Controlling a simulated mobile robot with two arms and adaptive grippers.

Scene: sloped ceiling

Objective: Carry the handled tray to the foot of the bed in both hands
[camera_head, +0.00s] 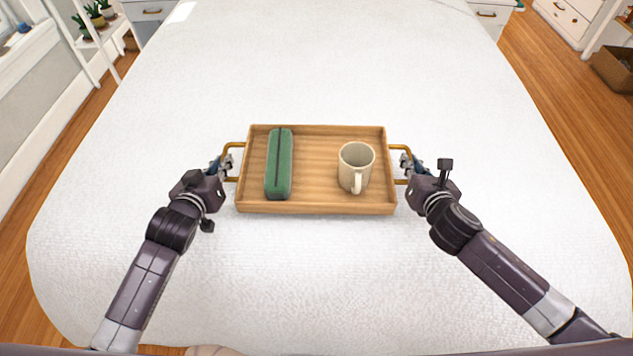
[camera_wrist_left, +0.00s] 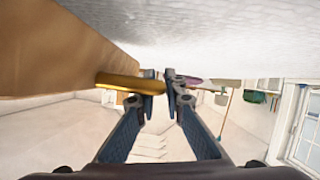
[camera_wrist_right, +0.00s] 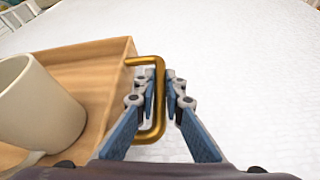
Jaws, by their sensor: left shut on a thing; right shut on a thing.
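The wooden tray (camera_head: 317,207) is level over the near end of the white bed (camera_head: 320,270); I cannot tell whether it touches the cover. It carries a green case (camera_head: 279,165) on its left and an upright cream mug (camera_head: 355,166) on its right. My left gripper (camera_head: 226,165) is shut on the tray's left brass handle, which also shows in the left wrist view (camera_wrist_left: 125,83). My right gripper (camera_head: 405,164) is shut on the right brass handle, clear in the right wrist view (camera_wrist_right: 158,115). The mug (camera_wrist_right: 38,105) shows there too.
The bed cover is bare around and beyond the tray. Wooden floor (camera_head: 560,110) runs along both sides. A plant shelf (camera_head: 95,35) stands at far left, white nightstands (camera_head: 490,14) at the far end, and a brown box (camera_head: 614,68) at far right.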

